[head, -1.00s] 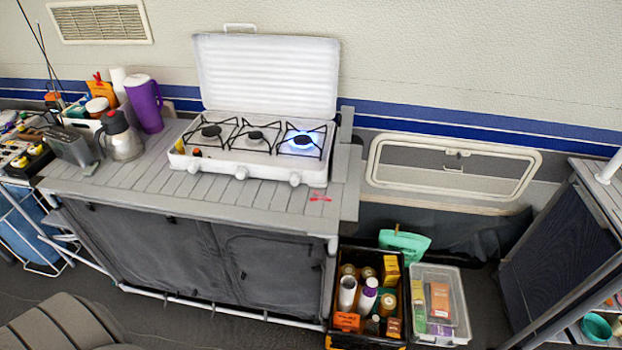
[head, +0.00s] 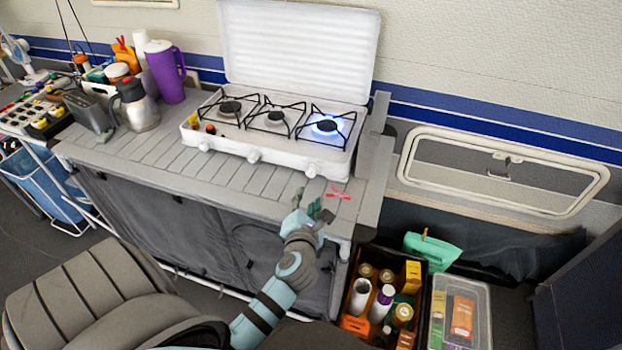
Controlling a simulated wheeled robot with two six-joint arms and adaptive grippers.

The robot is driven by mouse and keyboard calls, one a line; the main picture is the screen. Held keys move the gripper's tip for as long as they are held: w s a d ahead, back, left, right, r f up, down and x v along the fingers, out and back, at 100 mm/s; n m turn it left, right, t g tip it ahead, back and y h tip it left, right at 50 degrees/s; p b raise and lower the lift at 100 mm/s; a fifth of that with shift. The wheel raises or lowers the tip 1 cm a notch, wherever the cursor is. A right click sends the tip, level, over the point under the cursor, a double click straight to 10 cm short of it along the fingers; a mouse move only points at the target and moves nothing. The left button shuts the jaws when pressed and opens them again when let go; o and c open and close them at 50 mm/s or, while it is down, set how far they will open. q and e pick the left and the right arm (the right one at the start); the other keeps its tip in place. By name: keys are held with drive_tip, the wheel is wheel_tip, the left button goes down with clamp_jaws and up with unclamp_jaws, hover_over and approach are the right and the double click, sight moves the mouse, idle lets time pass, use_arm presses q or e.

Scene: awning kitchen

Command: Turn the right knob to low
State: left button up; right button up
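The white stove (head: 222,141) stands on the slatted counter with its lid up. Its right knob (head: 311,170) is at the right end of the front panel. I cannot make out the knob's pointer. The right burner (head: 325,127) has a blue flame; the other two burners show none.
The middle knob (head: 254,156) and left knob (head: 204,146) are on the same panel. A small red item (head: 338,192) lies on the counter near my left gripper. A steel jug (head: 136,106) and purple pitcher (head: 167,72) stand left of the stove. A chair (head: 85,290) is at the lower left.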

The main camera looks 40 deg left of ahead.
sight(311, 174)
use_arm(q)
drive_tip(key=shift+w+a+f+n, duration=0.15)
drive_tip(key=shift+w+a+f, duration=0.15)
drive_tip(key=shift+w+f, duration=0.2)
drive_tip(key=shift+w+a+f+n, duration=0.15)
drive_tip(key=shift+w+a+f, duration=0.2)
drive_tip(key=shift+w, duration=0.25)
drive_tip(key=b+x, duration=0.2)
drive_tip(key=x, duration=0.4)
drive_tip(key=b+x, duration=0.2)
drive_tip(key=x, duration=0.3)
drive_tip(key=shift+w+a+f, duration=0.2)
drive_tip(key=shift+a+f, duration=0.05)
drive_tip(key=shift+f, duration=0.1)
drive_tip(key=shift+r, duration=0.15)
use_arm(e)
drive_tip(key=f, duration=0.2)
drive_tip(key=w+f, duration=0.1)
drive_tip(key=f, duration=0.1)
drive_tip(key=shift+a, duration=0.15)
use_arm(q)
clamp_jaws()
